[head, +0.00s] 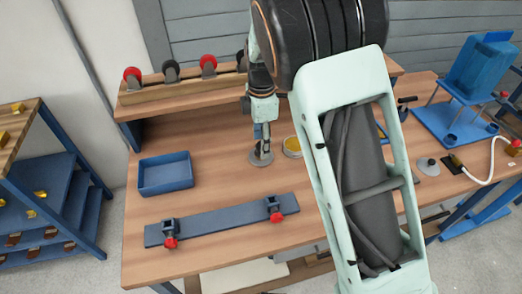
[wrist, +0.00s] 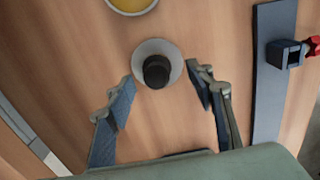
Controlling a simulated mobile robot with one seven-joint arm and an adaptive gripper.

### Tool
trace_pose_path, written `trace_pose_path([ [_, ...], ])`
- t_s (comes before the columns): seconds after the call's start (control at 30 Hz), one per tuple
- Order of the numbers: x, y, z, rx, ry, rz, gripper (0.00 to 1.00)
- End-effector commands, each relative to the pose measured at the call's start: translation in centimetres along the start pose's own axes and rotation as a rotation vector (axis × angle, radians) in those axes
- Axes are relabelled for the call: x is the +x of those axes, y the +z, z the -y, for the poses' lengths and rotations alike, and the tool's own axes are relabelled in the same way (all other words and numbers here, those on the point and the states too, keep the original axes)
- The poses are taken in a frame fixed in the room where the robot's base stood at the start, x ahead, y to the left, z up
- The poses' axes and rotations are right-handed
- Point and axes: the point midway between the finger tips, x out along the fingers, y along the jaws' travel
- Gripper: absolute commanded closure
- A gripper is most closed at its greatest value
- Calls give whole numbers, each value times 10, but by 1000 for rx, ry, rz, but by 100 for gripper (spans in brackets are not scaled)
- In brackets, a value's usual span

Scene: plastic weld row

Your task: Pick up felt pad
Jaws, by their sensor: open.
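A round grey disc with a black upright knob, perhaps the felt pad (wrist: 146,49), lies on the wooden bench in the wrist view, just ahead of and between my fingertips. My gripper (wrist: 161,76) is open, pointing down, with one finger on each side of the knob and nothing held. In the head view my gripper (head: 262,136) is over the same disc (head: 261,158), which it partly hides. A similar grey disc with a knob (head: 427,167) lies farther right on the bench.
A yellow-filled round dish (head: 292,146) is close by, right of my gripper in the head view. A blue tray (head: 165,187) and a dark bar with red-knobbed clamps (head: 222,217) lie on the bench (head: 150,264). A rack of wheels (head: 190,90) stands behind. My arm hides part of the bench.

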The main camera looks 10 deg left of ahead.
Motion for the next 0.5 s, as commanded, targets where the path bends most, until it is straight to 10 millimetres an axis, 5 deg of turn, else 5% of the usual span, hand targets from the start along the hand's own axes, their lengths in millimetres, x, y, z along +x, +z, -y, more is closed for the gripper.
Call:
trace_pose_path([
  [0.23, 34, 0, -4, -1, -2, 1, 51],
  [0.5, 39, 0, -4, 0, 1, 0, 51],
])
